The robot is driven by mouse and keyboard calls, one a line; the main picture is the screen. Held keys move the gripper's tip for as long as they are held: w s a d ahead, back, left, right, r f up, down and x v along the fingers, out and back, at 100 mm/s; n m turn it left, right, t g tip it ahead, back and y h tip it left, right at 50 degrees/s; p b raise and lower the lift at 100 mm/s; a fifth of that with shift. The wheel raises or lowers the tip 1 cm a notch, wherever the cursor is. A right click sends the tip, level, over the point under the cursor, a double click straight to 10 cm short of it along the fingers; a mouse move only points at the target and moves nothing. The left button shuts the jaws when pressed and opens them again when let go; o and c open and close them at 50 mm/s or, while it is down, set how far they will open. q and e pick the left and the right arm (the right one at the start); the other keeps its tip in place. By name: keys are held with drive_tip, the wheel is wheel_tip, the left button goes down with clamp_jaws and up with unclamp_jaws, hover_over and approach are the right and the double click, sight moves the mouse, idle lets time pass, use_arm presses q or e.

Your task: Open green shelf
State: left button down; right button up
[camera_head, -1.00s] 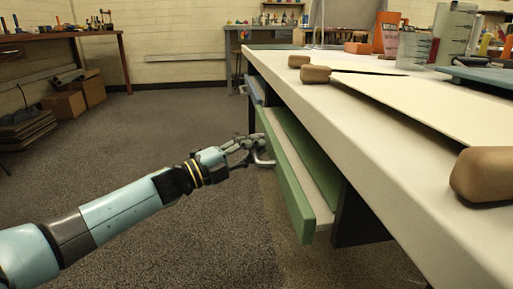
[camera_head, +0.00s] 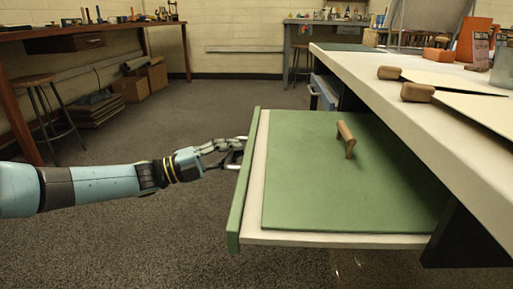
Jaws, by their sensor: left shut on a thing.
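The green shelf (camera_head: 250,175) is pulled well out from under the white table, like a drawer. Its green front panel faces left, and a pale base edge shows around a flat green board (camera_head: 320,195). A small brown wooden handle (camera_head: 346,139) stands on the board. My left gripper (camera_head: 236,155) is at the left side of the front panel, shut on the shelf's metal handle (camera_head: 233,166). My fingers hide part of that handle. My right gripper is not in view.
The white table (camera_head: 420,100) overhangs the shelf on the right, with wooden-handled flat tools (camera_head: 418,92) and an orange container (camera_head: 476,40) on top. A blue shelf (camera_head: 323,92) sits behind. Grey floor (camera_head: 190,110) is open to the left, with a stool (camera_head: 40,110) and boxes (camera_head: 131,88) farther off.

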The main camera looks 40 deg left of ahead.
use_arm(q)
drive_tip(key=shift+s+a+f, duration=0.2)
drive_tip(key=shift+s+a, duration=0.9)
drive_tip(key=shift+a, duration=0.2)
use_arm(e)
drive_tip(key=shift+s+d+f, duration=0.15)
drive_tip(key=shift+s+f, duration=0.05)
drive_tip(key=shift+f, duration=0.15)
use_arm(q)
drive_tip(key=c, duration=1.3)
unclamp_jaws()
drive_tip(key=shift+c, duration=0.2)
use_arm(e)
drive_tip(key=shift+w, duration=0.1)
use_arm(q)
drive_tip(key=v, duration=1.2)
drive_tip(key=shift+r, duration=0.1)
